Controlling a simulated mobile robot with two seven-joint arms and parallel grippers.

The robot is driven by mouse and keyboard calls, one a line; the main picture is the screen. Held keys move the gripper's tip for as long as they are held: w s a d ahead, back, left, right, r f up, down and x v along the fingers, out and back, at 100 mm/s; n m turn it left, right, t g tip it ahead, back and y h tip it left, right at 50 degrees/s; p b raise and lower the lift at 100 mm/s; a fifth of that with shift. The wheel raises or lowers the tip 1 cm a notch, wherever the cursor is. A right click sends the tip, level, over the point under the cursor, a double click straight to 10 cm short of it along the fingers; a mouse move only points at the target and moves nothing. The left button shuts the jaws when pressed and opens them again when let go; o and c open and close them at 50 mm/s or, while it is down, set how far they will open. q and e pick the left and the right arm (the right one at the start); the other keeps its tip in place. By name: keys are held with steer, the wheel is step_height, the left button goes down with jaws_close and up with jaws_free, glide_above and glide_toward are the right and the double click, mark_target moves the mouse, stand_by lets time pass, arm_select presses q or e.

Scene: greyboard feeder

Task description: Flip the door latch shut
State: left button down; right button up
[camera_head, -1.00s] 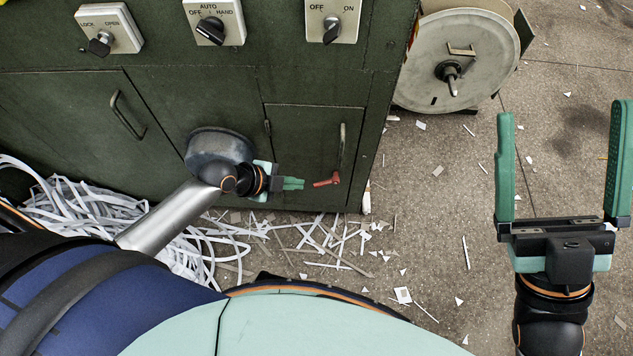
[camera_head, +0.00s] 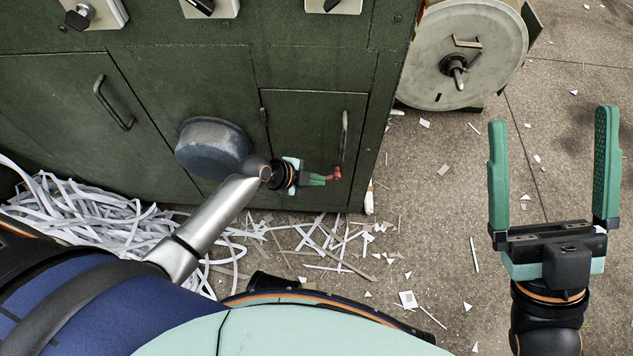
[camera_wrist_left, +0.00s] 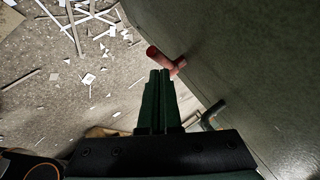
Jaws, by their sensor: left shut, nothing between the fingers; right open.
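The red door latch (camera_head: 333,172) is on the lower part of the small green cabinet door (camera_head: 305,125), below its vertical handle (camera_head: 344,138). My left gripper (camera_head: 322,180) is shut and empty, with its fingertips right at the latch in the head view. In the left wrist view the red latch (camera_wrist_left: 164,60) lies just beyond the closed green fingertips (camera_wrist_left: 160,74); I cannot tell whether they touch. My right gripper (camera_head: 554,155) is open and empty over the floor at the right.
A round grey housing (camera_head: 213,147) sticks out of the cabinet beside my left arm. White paper strips (camera_head: 90,220) are heaped at the lower left. A large pale reel (camera_head: 462,55) stands at the cabinet's right. The floor right of the cabinet holds only scraps.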

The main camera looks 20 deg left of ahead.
arm_select(q)
steer(key=shift+w+a+f, duration=0.1)
steer(key=shift+w+f, duration=0.05)
steer(key=shift+f, duration=0.05)
arm_select(e)
steer(key=shift+f, duration=0.2)
